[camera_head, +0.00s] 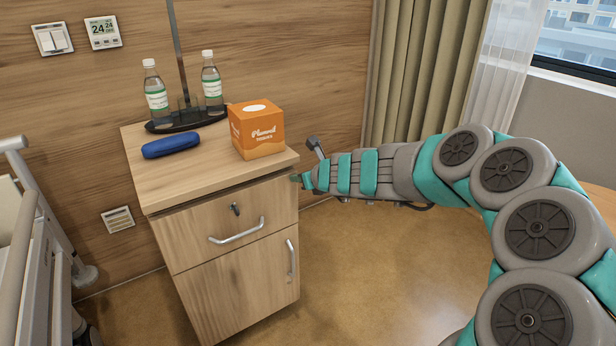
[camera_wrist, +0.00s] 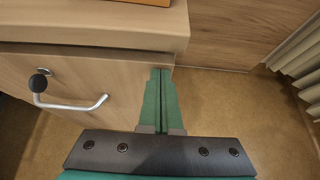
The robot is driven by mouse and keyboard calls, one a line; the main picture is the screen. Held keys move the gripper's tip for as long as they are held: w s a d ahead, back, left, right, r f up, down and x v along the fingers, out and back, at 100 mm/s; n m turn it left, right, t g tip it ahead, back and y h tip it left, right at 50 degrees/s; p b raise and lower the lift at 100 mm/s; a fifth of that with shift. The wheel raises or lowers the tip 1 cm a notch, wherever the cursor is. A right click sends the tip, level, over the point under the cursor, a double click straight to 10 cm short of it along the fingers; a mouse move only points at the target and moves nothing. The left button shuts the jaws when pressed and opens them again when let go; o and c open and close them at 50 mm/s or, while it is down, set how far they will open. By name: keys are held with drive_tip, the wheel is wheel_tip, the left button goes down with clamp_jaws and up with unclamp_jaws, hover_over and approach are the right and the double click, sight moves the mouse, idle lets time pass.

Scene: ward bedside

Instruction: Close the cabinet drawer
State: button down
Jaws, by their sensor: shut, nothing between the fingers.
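The wooden bedside cabinet (camera_head: 222,180) stands against the wall. Its upper drawer (camera_head: 187,240) has a silver bar handle (camera_head: 236,231) and a small lock. The drawer front looks flush or nearly flush with the door below; a dark line shows under the cabinet top. My gripper (camera_head: 297,178) is at the drawer's upper right corner, its fingers together and empty. In the wrist view, the green fingertips (camera_wrist: 160,72) are at the right end of the drawer front (camera_wrist: 100,75), just under the overhanging top (camera_wrist: 100,32). I cannot tell whether they touch it.
On the cabinet stand an orange tissue box (camera_head: 257,130), a blue case (camera_head: 170,145) and two bottles (camera_head: 155,95) on a dark tray. A bed rail (camera_head: 30,230) is at the left. Curtains (camera_head: 415,70) hang behind. The floor (camera_head: 370,270) right of the cabinet is clear.

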drive_tip(key=shift+w+a+r, duration=0.15)
drive_tip(key=shift+w+r, duration=0.05)
drive_tip(key=shift+w, duration=0.05)
drive_tip(key=shift+r, duration=0.2)
